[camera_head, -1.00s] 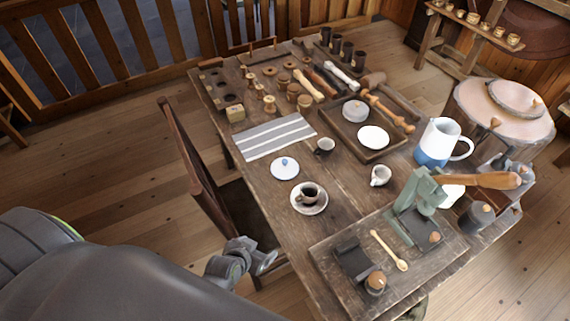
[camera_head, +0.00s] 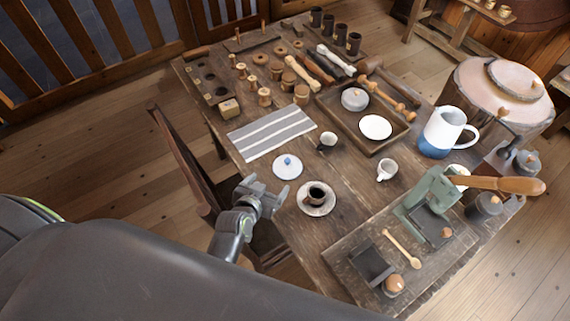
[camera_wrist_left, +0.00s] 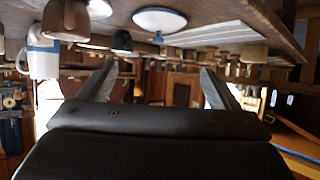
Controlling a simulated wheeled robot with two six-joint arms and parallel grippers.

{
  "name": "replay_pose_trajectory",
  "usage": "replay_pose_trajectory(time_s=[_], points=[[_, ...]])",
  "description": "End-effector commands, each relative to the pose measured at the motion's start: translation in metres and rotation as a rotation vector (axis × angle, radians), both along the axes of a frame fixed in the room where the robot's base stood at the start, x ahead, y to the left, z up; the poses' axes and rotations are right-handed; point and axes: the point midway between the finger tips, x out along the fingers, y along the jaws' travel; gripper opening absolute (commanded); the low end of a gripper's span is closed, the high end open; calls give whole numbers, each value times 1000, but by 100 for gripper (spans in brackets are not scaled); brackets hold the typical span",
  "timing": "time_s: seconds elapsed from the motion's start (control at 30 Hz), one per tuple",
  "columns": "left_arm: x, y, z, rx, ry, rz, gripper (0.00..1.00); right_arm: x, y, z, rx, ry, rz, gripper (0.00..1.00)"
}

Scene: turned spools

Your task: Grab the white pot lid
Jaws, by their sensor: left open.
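The white pot lid (camera_head: 287,166) is a round white disc with a blue knob. It lies flat on the wooden table between the striped cloth and the cup on a saucer. It also shows, upside down, at the top of the left wrist view (camera_wrist_left: 159,19), its blue knob hanging into the picture. My left gripper (camera_head: 266,191) is open and empty at the table's near left edge, just short of the lid and apart from it. Its two spread fingers (camera_wrist_left: 157,82) show in the left wrist view. My right gripper is not in view.
A cup on a saucer (camera_head: 317,208) stands close to the lid's right. A striped cloth (camera_head: 271,133) lies behind it, and a small dark cup (camera_head: 327,141) is behind right. A chair (camera_head: 180,160) stands against the left edge. A white-and-blue jug (camera_head: 441,135) is farther right.

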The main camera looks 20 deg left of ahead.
Motion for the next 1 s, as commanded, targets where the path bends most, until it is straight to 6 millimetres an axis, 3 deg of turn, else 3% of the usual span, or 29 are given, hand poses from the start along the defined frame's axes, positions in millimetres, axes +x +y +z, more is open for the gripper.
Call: replay_pose_trajectory(time_s=[0.03, 0.5, 1.0], points=[[10, -1, -11, 1, -3, -3, 84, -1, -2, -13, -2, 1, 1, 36], [69, -5, -43, 1, -2, 0, 84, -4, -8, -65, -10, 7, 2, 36], [92, -7, -56, 2, 0, -1, 84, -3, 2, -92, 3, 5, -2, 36]])
